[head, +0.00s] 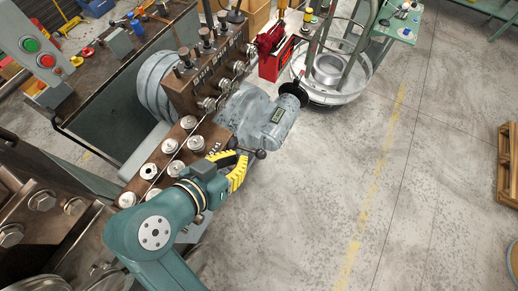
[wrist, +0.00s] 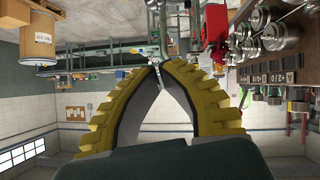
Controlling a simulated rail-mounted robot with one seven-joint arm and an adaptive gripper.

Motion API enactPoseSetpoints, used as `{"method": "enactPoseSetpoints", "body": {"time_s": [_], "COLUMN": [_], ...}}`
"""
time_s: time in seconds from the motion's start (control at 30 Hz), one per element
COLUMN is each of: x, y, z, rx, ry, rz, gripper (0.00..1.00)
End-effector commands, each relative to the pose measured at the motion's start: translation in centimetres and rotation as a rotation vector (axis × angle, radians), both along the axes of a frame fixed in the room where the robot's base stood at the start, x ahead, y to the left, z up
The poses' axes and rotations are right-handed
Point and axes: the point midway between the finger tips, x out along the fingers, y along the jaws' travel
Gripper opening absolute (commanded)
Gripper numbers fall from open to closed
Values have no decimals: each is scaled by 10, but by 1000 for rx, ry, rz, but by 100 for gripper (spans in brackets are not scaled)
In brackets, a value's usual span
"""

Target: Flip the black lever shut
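The black lever (head: 260,154) shows in the head view as a dark arm with a round ball knob, on the near side of the coiler beside the grey motor. My gripper (head: 240,156), with yellow ridged fingers, has its tips right by the lever's arm, to the left of the knob. I cannot tell whether they touch it. In the wrist view my gripper (wrist: 160,65) has its fingertips drawn together with only a thin gap. No lever is clearly seen between them. The lever's base is partly hidden by my gripper in the head view.
The grey motor (head: 265,118) and the roller plate (head: 172,147) with several steel rollers stand close around my gripper. A red toolbox (head: 275,62) and a round wire reel (head: 330,72) stand beyond. The floor (head: 325,190) to the right is open.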

Motion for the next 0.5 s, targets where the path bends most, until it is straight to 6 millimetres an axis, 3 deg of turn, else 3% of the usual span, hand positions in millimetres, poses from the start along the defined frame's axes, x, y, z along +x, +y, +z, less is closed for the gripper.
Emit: {"method": "enactPoseSetpoints", "body": {"time_s": [0.37, 0.5], "x": [58, 59], "y": [-38, -42], "z": [-46, -70], "rx": [-1, -1], "ry": [3, 4], "rz": [-5, -1], "gripper": [0, 0]}}
